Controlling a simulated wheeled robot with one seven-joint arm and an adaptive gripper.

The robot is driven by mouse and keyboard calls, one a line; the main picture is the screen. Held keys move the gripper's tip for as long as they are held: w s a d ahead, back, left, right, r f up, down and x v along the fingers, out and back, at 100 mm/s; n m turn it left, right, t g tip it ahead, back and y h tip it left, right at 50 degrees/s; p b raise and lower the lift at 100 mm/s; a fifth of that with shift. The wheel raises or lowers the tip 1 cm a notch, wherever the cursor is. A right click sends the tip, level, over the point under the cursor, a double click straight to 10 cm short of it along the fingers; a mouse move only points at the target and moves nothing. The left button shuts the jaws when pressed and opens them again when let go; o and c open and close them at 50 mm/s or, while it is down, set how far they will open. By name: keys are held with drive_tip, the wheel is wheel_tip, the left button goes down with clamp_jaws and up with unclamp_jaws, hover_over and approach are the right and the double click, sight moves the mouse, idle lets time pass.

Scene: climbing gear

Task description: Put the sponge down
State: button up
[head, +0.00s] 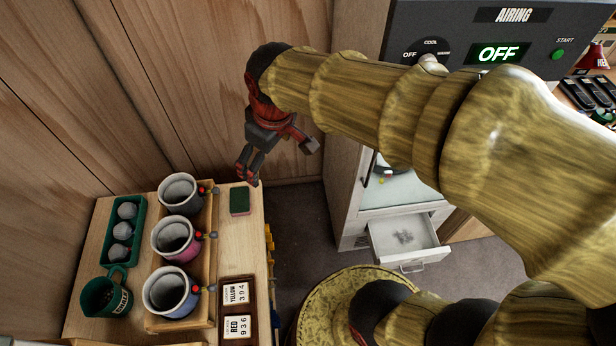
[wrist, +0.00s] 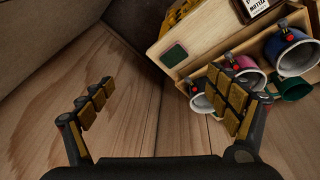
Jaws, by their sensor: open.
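The sponge (head: 240,200) is a small dark green block with a paler edge. It lies flat on the wooden table top (head: 237,250) near its far right corner, right of the row of mugs. It also shows in the wrist view (wrist: 174,54), beyond the fingertips. My gripper (head: 280,163) is open and empty, up near the wood wall past the table's far end. In the wrist view my gripper (wrist: 162,78) has its fingers wide apart with nothing between them. The gripper is apart from the sponge.
A wooden rack holds a grey mug (head: 180,194), a pink mug (head: 174,238) and a blue mug (head: 170,289). A green tray (head: 105,232) of grey balls and a green mug (head: 106,295) stand left. A label tray (head: 250,310) lies in front. A drawer (head: 405,245) stands open at right.

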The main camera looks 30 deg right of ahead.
drive_tip(key=s+d+r+m+t, duration=0.2)
drive_tip(key=s+m, duration=0.3)
drive_tip(key=s, duration=0.7)
drive_tip(key=shift+d+r, duration=0.6)
drive_tip(key=shift+r, duration=0.05)
